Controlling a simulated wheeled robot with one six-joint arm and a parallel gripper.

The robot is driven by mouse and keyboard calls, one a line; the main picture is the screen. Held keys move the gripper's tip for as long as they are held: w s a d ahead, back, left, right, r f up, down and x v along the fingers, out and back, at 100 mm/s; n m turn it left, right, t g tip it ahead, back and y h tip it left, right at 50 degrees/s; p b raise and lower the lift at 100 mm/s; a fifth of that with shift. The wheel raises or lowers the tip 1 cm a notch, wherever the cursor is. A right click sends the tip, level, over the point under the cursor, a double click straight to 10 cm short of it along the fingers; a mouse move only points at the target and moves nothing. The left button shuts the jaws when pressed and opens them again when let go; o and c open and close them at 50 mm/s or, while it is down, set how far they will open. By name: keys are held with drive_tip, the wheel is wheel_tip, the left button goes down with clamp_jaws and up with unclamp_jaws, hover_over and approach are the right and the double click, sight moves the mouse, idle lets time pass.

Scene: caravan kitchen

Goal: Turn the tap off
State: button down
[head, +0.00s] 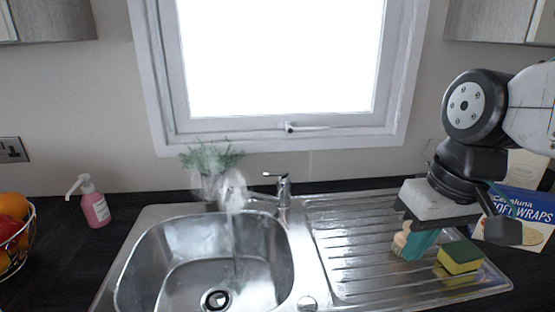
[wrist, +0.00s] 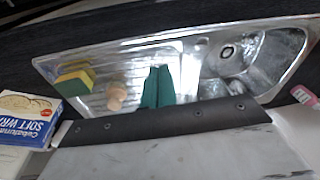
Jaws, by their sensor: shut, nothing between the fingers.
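The chrome tap (head: 284,192) stands behind the sink, between the bowl and the drainer, with its lever (head: 275,174) on top pointing left. Water (head: 234,225) runs from its spout into the sink bowl (head: 127,275), with a pale splash around the spout. My gripper (head: 411,245) has teal fingers and is over the drainer, right of the tap and well apart from it. In the wrist view the fingers (wrist: 157,72) are together and empty. I cannot make out the tap in the wrist view.
A yellow-green sponge (head: 460,257) and a small wooden-looking item (wrist: 116,95) are on the drainer near my gripper. A wraps box (head: 525,205) stands at right. A plant (head: 210,160) is behind the bowl; a pink soap bottle (head: 95,207) and fruit basket (head: 17,250) are left.

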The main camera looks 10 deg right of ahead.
drive_tip(key=w+a+r+n+y, duration=0.2)
drive_tip(key=w+a, duration=0.1)
drive_tip(key=w, duration=0.4)
drive_tip(key=w+a+r+n+y, duration=0.1)
drive_tip(key=w+a+r+y, duration=0.15)
drive_tip(key=w, duration=0.55)
drive_tip(key=n+t+y, duration=0.2)
drive_tip(key=n+y, duration=0.1)
drive_tip(key=n, duration=0.1)
hover_over(277, 174)
drive_tip(key=d, duration=0.1)
wheel_tip(277, 174, down, 5)
drive_tip(key=f, duration=0.2)
drive_tip(key=s+f, duration=0.1)
drive_tip(key=shift+a+f, duration=0.1)
drive_tip(key=shift+a, duration=0.25)
drive_tip(key=shift+d+t, duration=0.15)
drive_tip(key=shift+t, duration=0.15)
